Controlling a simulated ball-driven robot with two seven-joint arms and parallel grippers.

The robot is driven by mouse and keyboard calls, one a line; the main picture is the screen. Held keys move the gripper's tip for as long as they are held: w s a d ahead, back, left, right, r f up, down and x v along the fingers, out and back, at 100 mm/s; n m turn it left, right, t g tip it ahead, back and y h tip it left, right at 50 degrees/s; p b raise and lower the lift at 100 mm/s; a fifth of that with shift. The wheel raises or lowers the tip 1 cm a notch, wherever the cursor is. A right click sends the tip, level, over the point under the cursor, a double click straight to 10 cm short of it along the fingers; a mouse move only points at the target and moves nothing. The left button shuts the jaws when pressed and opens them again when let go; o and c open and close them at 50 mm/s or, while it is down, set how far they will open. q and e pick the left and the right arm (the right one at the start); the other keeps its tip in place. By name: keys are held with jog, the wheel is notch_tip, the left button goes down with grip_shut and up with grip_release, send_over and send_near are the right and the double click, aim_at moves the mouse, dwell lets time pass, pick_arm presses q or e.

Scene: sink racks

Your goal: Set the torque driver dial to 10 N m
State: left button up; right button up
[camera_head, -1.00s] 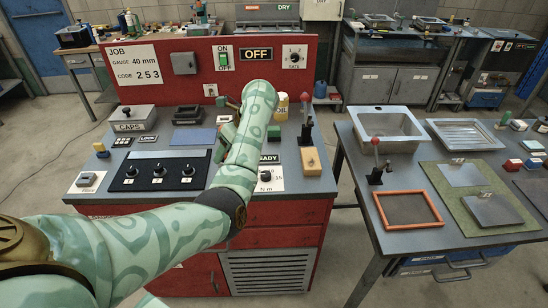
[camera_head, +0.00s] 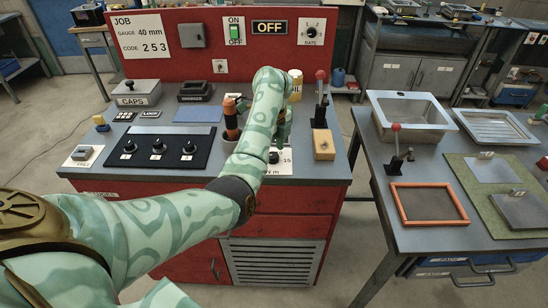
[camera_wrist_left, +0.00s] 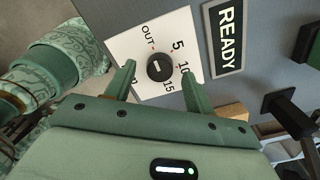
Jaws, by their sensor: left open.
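In the head view the left gripper (camera_head: 281,132) is mostly behind my forearm.
A READY sign (camera_wrist_left: 226,38) lies beside the dial plate. An orange-and-black upright tool (camera_head: 231,120) stands left of my forearm. A wooden block (camera_head: 323,145) and a red-knobbed lever (camera_head: 320,100) stand to the right. A black three-knob panel (camera_head: 160,148) lies left.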

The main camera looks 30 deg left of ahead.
pick_arm(q)
jog(key=shift+f, duration=0.7)
jog(key=c, duration=1)
